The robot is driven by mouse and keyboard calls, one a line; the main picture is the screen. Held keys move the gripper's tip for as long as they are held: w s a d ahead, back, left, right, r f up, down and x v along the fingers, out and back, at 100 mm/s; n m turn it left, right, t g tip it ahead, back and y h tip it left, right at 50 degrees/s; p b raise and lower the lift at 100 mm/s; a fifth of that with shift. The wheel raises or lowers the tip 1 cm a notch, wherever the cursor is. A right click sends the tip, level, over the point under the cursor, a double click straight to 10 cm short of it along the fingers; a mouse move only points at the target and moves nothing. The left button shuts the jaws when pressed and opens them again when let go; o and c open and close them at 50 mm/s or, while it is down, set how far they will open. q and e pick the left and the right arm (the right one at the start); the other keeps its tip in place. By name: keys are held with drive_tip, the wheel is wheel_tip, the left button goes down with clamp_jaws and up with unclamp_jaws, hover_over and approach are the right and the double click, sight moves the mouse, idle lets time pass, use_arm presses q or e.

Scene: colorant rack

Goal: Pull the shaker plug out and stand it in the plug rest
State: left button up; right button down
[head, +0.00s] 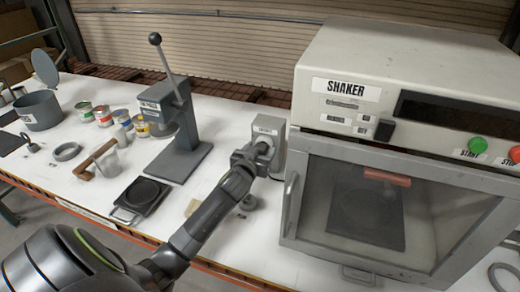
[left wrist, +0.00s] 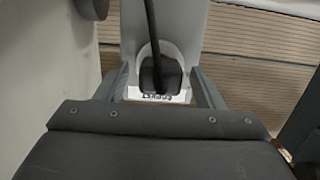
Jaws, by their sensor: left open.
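The dark shaker plug (left wrist: 160,74) sits in the pale grey socket box (head: 270,126) on the bench, left of the shaker. In the left wrist view its black cord runs up from it, and a label shows upside down below it. My left gripper (head: 257,153) is at the front of the socket box. In the left wrist view its open fingers (left wrist: 160,88) stand on either side of the plug, with gaps visible. In the head view the gripper mostly hides the plug. A small grey round piece (head: 248,202), perhaps the plug rest, stands on the bench close beside my arm. My right gripper is out of view.
The large shaker (head: 345,120) stands close on the right, its door closed and handle facing left. A lever press (head: 180,160) and a black scale (head: 142,195) stand to the left. Tins (head: 104,116) and a grey pot (head: 40,110) are farther left.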

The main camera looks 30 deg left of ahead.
use_arm(q)
drive_tip(key=c, duration=1.1)
drive_tip(key=shift+f, duration=0.1)
drive_tip(key=shift+s+d, duration=0.1)
drive_tip(key=shift+s, duration=0.45)
drive_tip(key=shift+p, duration=0.3)
drive_tip(key=shift+f+p+v, duration=0.1)
drive_tip(key=shift+p+v, duration=0.2)
drive_tip(key=shift+v, duration=0.5)
drive_tip(key=shift+f+p+v, duration=0.15)
drive_tip(key=shift+p+v, duration=0.1)
drive_tip(key=shift+v, duration=0.55)
